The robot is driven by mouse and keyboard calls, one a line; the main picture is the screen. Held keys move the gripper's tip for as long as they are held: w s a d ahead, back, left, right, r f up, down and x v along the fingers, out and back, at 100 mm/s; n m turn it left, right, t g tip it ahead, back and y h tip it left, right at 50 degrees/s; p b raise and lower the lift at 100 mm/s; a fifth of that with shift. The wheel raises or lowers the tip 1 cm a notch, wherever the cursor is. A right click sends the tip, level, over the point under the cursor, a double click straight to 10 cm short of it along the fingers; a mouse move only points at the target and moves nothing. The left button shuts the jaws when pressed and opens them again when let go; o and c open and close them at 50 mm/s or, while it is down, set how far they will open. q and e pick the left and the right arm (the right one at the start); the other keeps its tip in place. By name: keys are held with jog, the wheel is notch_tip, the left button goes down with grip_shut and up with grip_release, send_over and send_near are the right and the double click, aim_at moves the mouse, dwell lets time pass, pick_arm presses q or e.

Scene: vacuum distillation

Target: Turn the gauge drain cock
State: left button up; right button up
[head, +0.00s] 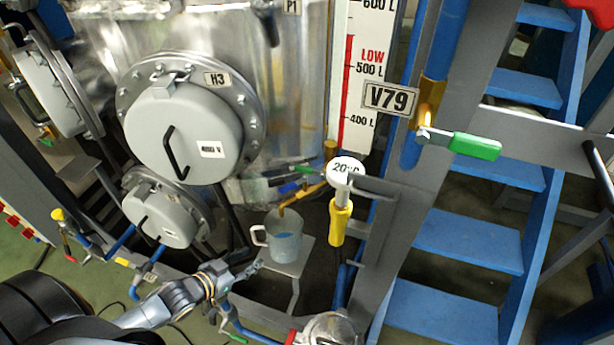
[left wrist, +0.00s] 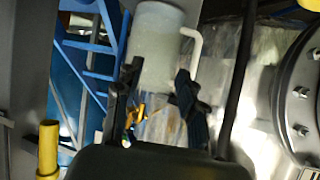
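My left gripper (head: 252,263) is below and left of the cock, close to the mug's left side. In the left wrist view its two dark fingers (left wrist: 157,100) are apart, with nothing held. The mug (left wrist: 160,45) shows beyond the fingertips, and a blurred yellow part shows between them. My right gripper is not in view.
The tank's round grey hatches (head: 183,135) are at the left. The V79 valve's green handle (head: 475,147) and blue stairs (head: 468,240) are further right. The stand (head: 290,268) is small.

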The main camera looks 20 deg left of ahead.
pick_arm(q)
notch_tip(320, 180, up, 6)
jog(key=w+a+m+t+h, duration=0.1)
jog(key=w+a+t+h, duration=0.1)
jog(key=w+h, duration=0.1)
jog(key=m+t+h, duration=0.1)
jog(key=m+h, duration=0.1)
jog(key=h, duration=0.2)
send_near(287, 187)
jog(key=x, duration=1)
jog(key=shift+f+p, duration=0.3)
grip_shut()
